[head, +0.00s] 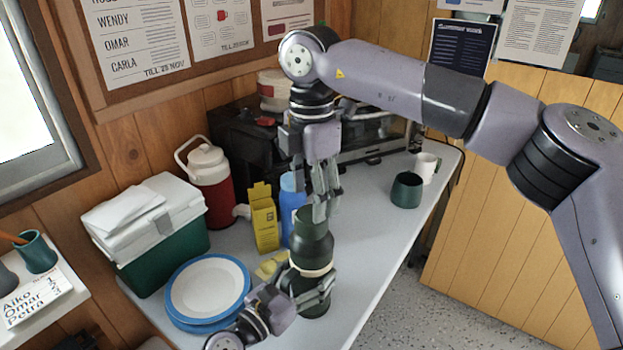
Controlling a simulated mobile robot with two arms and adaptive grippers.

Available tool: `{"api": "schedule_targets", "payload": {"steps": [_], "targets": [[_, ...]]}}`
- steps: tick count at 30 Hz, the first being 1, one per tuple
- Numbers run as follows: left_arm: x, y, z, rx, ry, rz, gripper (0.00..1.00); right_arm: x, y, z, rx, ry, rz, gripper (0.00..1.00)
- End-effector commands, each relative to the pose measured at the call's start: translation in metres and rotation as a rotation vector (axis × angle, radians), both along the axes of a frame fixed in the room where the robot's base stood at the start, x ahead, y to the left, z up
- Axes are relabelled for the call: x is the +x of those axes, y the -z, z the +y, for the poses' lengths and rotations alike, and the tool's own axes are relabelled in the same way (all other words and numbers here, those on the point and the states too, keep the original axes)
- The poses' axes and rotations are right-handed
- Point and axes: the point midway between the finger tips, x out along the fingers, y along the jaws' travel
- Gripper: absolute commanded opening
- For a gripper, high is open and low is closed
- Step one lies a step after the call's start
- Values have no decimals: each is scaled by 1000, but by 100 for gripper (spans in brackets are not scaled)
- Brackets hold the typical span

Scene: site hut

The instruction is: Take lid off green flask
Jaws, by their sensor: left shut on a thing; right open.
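The green flask (313,248) stands upright on the grey table, dark green with a pale band around its middle. Its lid, the narrower green top (309,216), appears to be on it. My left gripper (318,288) is shut around the flask's lower body, below the band. My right gripper (325,208) points down from above, open, with its fingertips at the lid's top; I cannot tell whether they touch it. Those fingers hide part of the lid.
Close behind the flask are a blue bottle (291,205) and a yellow carton (264,222). Blue-rimmed plates (205,290), a green cooler (165,258) and a red jug (211,185) are to the left. A dark green mug (406,191) and white mug (426,167) stand right. The table's right front is clear.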

Motion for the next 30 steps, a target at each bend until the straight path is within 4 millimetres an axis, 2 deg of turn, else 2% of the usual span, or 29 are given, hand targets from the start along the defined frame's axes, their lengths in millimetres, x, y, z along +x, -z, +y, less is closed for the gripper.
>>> {"api": "schedule_targets", "payload": {"steps": [6,12,21,30], "targets": [[0,0,0,0,-1,0,0,0,34,0,-2,-2,3,60],[0,0,0,0,-1,0,0,0,50,0,-1,-3,1,60],[0,0,0,0,-1,0,0,0,52,0,0,-3,0,60],[0,0,0,-1,-1,1,0,0,52,0,0,-3,0,40]]}}
